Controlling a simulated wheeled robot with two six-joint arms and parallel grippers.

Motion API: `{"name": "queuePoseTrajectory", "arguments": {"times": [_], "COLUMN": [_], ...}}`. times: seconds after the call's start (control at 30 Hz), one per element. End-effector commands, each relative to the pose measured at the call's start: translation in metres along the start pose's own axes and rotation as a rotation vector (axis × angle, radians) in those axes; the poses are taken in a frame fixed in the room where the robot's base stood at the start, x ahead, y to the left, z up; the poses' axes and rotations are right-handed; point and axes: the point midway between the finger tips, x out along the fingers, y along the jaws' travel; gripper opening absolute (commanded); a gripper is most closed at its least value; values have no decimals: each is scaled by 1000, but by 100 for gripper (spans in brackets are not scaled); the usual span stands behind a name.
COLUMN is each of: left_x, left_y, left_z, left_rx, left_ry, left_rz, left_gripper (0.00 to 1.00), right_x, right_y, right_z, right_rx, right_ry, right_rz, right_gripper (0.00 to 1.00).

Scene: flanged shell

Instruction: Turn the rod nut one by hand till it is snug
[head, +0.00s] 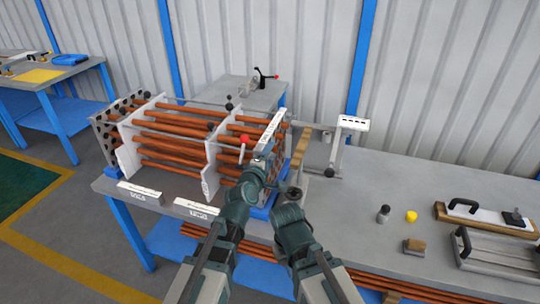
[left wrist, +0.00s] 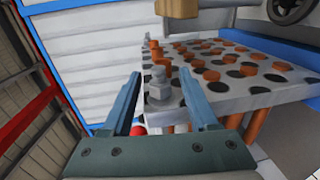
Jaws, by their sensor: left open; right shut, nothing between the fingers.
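A grey hex nut on a rod end (left wrist: 159,91) stands at the near edge of the perforated end plate (left wrist: 232,95), which has orange tube ends and dark holes. My left gripper (left wrist: 160,74) is open, with one finger on each side of the nut in the left wrist view; no contact is visible. In the head view my left gripper (head: 269,153) is at the right end of the tube bundle (head: 178,137), and the nut is hidden there. My right gripper (head: 291,193) is shut and empty, lower and to the right, beside the bundle's end.
A tan block (left wrist: 178,8) is above the nut in the left wrist view. On the bench (head: 370,190) are a grey stand (head: 347,138), a yellow piece (head: 411,216), a brown block (head: 414,246) and handled plates (head: 490,220). The middle of the bench is mostly clear.

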Motion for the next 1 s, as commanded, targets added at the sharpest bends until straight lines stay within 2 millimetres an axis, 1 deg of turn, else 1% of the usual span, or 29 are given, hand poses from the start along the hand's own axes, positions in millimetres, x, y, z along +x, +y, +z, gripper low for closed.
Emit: {"name": "queuePoseTrajectory", "arguments": {"times": [0.07, 0.1, 0.27, 0.4, 0.43, 0.63, 0.77, 0.87, 1.0], "left_x": [0, 0, 0, 0, 0, 0, 0, 0, 0], "left_y": [0, 0, 0, 0, 0, 0, 2, 4, 7], "left_z": [0, 0, 0, 0, 0, 0, 1, 2, 2], "left_rx": [0, 0, 0, 0, 0, 0, 2, 2, 3], "left_ry": [0, 0, 0, 0, 0, 0, -3, -8, -9], "left_rz": [0, 0, 0, 0, 0, -1, -13, -40, -109], "left_gripper": [60, 56, 28, 2, 0, 0, 0, 0, 0], "right_x": [0, 0, 0, 0, 0, 0, -5, -13, -30], "right_y": [0, 0, 0, 0, 0, 0, 0, 1, 3], "right_z": [0, 0, 0, 0, 0, 0, 0, 1, 2], "right_rx": [0, 0, 0, 0, 0, 0, 0, 0, 0], "right_ry": [0, 0, 0, 0, 0, 0, 0, 0, 0], "right_rz": [0, 0, 0, 0, 0, 0, 0, 0, 0], "right_gripper": [0, 0, 0, 0, 0, 0, 0, 0, 0]}}
